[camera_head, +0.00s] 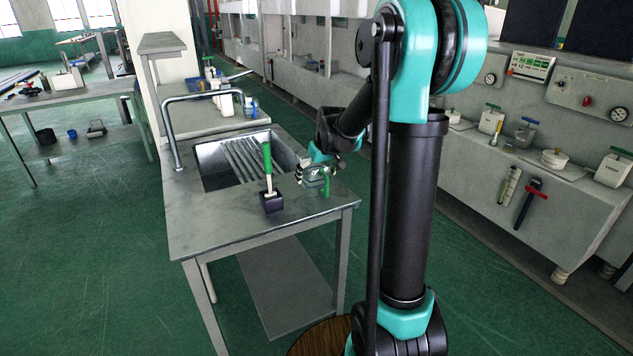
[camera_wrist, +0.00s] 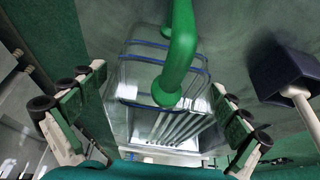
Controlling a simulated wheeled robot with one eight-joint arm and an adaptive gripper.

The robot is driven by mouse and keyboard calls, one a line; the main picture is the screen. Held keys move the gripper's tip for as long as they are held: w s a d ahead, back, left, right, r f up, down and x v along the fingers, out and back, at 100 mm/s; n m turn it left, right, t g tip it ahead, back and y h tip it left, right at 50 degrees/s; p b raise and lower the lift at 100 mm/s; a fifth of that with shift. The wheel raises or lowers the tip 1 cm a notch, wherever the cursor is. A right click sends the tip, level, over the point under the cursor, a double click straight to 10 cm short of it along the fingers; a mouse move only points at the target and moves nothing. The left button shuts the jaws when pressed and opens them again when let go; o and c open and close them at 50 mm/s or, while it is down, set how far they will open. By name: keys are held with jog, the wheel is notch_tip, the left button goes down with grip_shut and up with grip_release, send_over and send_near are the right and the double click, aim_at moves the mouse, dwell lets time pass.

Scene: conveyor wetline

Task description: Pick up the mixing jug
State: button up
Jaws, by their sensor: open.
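The mixing jug (camera_wrist: 125,85) is clear with blue bands and a green handle. In the wrist view it lies between the two fingers of my gripper (camera_wrist: 160,90), with the handle crossing the upper middle. The fingers are spread to either side of it, and I cannot tell whether they touch it. In the head view my gripper (camera_head: 316,174) reaches down at the right end of the sink bench, and the jug's green handle (camera_head: 326,183) shows just beside it. The jug's body is hard to make out there.
A green-handled brush (camera_head: 267,160) stands in a dark holder (camera_head: 272,202) left of the gripper; the holder shows at the right in the wrist view (camera_wrist: 288,72). The sink bench (camera_head: 215,222) has a ribbed basin and bent tap (camera_head: 170,125). The bench's front left is clear.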

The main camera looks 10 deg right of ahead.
jog(key=c, duration=1.3)
jog(key=shift+o, duration=0.2)
jog(key=shift+r, duration=0.1)
